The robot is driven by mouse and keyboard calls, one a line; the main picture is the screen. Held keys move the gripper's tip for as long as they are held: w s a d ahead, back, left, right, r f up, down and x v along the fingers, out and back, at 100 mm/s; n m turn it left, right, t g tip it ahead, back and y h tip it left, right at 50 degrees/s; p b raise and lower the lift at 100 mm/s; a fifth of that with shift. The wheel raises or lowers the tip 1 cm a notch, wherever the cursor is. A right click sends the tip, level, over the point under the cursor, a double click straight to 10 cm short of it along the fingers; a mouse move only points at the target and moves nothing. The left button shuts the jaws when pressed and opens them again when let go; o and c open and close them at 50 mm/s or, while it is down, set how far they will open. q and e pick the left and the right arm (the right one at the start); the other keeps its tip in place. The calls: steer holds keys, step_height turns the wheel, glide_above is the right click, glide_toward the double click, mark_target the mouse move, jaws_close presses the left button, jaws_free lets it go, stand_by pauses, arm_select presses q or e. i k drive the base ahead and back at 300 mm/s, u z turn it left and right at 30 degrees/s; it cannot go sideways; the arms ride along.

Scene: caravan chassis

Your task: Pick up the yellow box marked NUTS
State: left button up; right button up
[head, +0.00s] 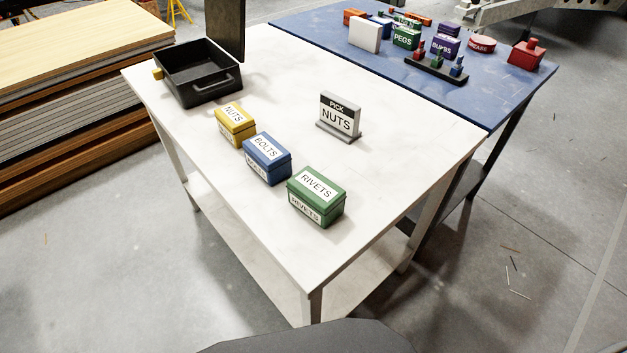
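The yellow box marked NUTS (235,125) sits on the white table (400,135), with its label on top. It is the farthest back and leftmost in a row of three labelled boxes. The blue BOLTS box (267,158) is close beside it, toward the front right. The green RIVETS box (316,201) is at the near end of the row. A grey sign reading PICK NUTS (339,118) stands upright to the right of the yellow box. Neither of my grippers shows in the head view.
An open black case (203,84) with its lid raised stands at the table's back left corner. A blue table (470,95) behind holds several small boxes and a black rack. Stacked boards (75,90) stand left. The white table's right side is clear.

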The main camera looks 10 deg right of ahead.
mark_target(237, 125)
steer(key=k, duration=0.5)
steer(key=u, duration=1.4)
steer(key=i, duration=1.6)
steer(key=z, duration=3.45)
